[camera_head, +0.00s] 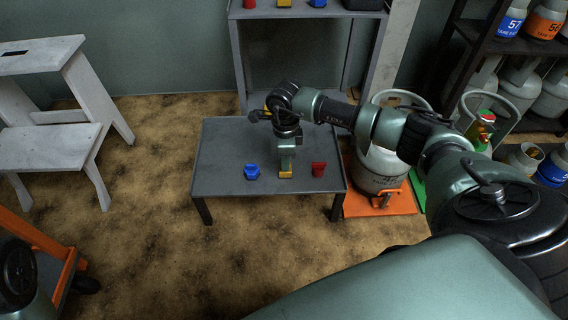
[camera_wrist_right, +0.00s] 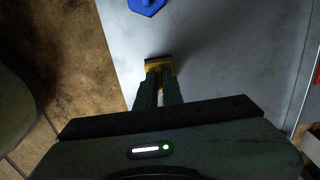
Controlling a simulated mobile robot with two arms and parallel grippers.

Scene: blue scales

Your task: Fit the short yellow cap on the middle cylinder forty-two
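The short yellow cap (camera_head: 286,174) is on the low grey table (camera_head: 225,180), between a blue cap (camera_head: 252,172) and a red cap (camera_head: 318,169). My right gripper (camera_head: 286,160) points down at it from above. In the right wrist view its fingers (camera_wrist_right: 158,80) are close together and meet the yellow cap (camera_wrist_right: 157,63); they look shut on it. A grey-white cylinder (camera_head: 377,168) stands on an orange scale right of the table, partly behind my right arm. Its number is too small to read. My left gripper is out of view.
A shelf (camera_head: 300,13) with more coloured caps stands behind the table. A dark rack (camera_head: 500,45) holds several cylinders at the right. A green scale (camera_head: 418,185) lies beside the orange one (camera_head: 365,207). A grey-white step stool (camera_head: 50,140) stands left; floor between is clear.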

